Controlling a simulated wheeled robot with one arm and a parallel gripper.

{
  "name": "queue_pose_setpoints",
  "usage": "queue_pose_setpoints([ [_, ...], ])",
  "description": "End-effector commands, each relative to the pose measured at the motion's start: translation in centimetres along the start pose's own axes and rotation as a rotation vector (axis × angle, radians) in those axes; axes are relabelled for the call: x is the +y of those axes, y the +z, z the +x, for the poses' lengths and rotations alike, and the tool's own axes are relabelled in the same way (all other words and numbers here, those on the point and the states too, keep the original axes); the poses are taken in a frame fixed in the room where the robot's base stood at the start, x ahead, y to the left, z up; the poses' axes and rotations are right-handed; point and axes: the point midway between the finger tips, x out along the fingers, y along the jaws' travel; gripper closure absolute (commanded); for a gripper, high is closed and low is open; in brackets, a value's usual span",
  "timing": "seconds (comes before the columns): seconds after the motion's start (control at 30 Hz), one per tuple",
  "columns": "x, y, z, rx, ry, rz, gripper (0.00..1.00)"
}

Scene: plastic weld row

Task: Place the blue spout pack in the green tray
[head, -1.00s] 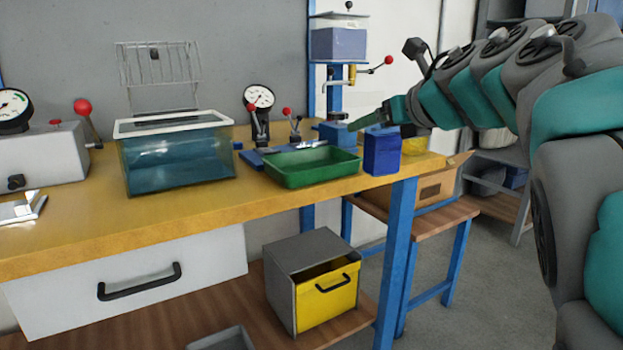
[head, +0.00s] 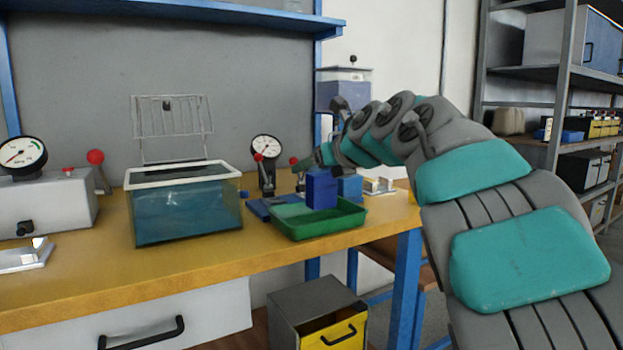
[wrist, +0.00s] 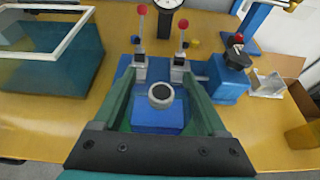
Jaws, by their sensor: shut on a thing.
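The blue spout pack (head: 322,192) is upright at the green tray (head: 325,228) in the head view. Its lower end overlaps the tray's opening; I cannot tell whether it touches the tray floor. In the wrist view the pack (wrist: 157,118) shows from above, its round grey-rimmed spout between the green fingers. My gripper (head: 318,160) is shut on the pack, and it also shows in the wrist view (wrist: 160,98). The tray is not clearly visible in the wrist view, where the gripper and pack cover that area.
A glass-sided tank (head: 185,215) with a white rim stands left of the tray. A gauge (head: 266,149) and red-knobbed levers stand behind it. A blue block (head: 349,188) is close to the right. Bare yellow bench (head: 200,260) lies in front.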

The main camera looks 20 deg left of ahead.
Motion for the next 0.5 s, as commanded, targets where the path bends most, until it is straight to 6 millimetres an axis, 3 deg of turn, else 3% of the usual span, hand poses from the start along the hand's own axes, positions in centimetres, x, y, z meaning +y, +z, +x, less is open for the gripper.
queue_pose_setpoints([
  [0.3,0.1,0.7,1.4,-0.004,-0.001,-0.002,1.00],
  [0.5,0.3,-1.0,2.1,-0.003,0.001,0.000,1.00],
])
